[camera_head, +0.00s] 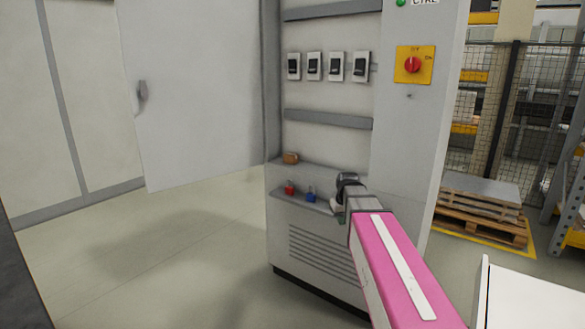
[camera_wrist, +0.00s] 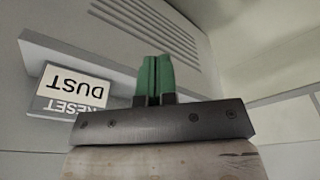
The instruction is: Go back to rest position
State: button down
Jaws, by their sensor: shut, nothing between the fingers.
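My gripper (camera_wrist: 154,78) has green fingers, pressed together and empty in the wrist view. In the head view my pink and white arm reaches in from the lower right, and its wrist is in front of the lower front of the grey control cabinet (camera_head: 414,150). The gripper's fingers are mostly hidden there behind the wrist. In the wrist view, the fingers point toward the cabinet's vented panel (camera_wrist: 190,55). A white label reading DUST (camera_wrist: 73,85) and a grey one reading RESET (camera_wrist: 70,107) appear upside down to their left.
The cabinet door (camera_head: 195,90) stands open to the left. Several breakers (camera_head: 336,67) and a red rotary switch (camera_head: 412,64) are above. A brown item (camera_head: 290,158), a red item (camera_head: 290,188) and a blue item (camera_head: 311,195) sit on ledges. A white surface (camera_head: 530,297) is lower right. Left floor is clear.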

jog(key=s+f+m+g, duration=0.2)
jog(key=s+f, duration=1.4)
jog(key=s, duration=0.2)
jog(key=shift+s+f, duration=0.3)
jog(key=shift+s+a, duration=0.1)
